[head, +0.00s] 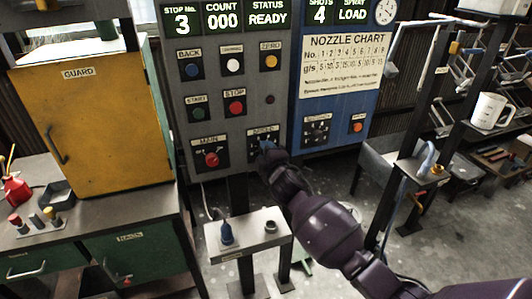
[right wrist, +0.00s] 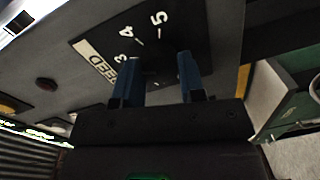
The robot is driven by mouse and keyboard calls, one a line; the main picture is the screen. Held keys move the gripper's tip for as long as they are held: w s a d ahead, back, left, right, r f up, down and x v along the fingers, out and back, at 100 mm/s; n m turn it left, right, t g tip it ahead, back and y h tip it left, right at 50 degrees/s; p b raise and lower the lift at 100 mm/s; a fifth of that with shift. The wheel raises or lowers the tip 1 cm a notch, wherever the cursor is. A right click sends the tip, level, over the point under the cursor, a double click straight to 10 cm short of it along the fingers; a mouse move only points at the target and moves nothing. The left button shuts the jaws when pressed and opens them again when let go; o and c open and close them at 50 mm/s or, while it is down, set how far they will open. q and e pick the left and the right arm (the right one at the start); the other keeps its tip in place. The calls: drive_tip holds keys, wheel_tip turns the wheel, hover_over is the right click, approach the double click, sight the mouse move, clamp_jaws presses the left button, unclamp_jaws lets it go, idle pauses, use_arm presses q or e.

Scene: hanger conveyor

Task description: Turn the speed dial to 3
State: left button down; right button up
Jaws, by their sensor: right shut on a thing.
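The speed dial's black plate (head: 255,140) is at the lower right of the grey control panel, under a label that is partly readable. In the right wrist view the same plate (right wrist: 118,42) shows the numbers 3, 4 and 5 and part of the label. My right gripper (head: 266,146) is at this plate, with its blue fingers on either side of the dial. It also shows in the right wrist view (right wrist: 158,72), shut on the dial. The knob is mostly hidden between the fingers, so its pointer setting cannot be read. My left gripper is not in view.
The MAIN switch (head: 211,159) sits left of the dial, with the red STOP button (head: 236,107) above. A blue panel (head: 345,112) stands to the right. A small shelf (head: 247,240) with a blue-topped item stands below. A yellow guard (head: 95,125) is left.

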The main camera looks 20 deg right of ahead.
drive_tip(key=o, duration=0.9)
drive_tip(key=shift+s, duration=0.1)
drive_tip(key=s, duration=1)
drive_tip(key=shift+s+d+r, duration=0.15)
drive_tip(key=shift+s+r, duration=0.1)
drive_tip(key=shift+s, duration=0.05)
drive_tip(key=s+d+f+m+g, duration=0.2)
drive_tip(key=s+f+m, duration=0.3)
drive_tip(key=s+f, duration=0.2)
drive_tip(key=s+d+f+m+g, duration=0.1)
drive_tip(key=s+d+f+m, duration=0.2)
drive_tip(key=s, duration=0.7)
drive_tip(key=s+d+f+m+g, duration=0.2)
drive_tip(key=s+f+m, duration=0.5)
drive_tip(key=s+f, duration=0.2)
drive_tip(key=shift+s+d+f+g+h, duration=0.15)
drive_tip(key=shift+f+h, duration=0.05)
drive_tip(key=shift+f, duration=0.45)
drive_tip(key=shift+s+d+f+g+h, duration=0.1)
drive_tip(key=shift+s+f+g+h, duration=0.1)
drive_tip(key=shift+f, duration=0.4)
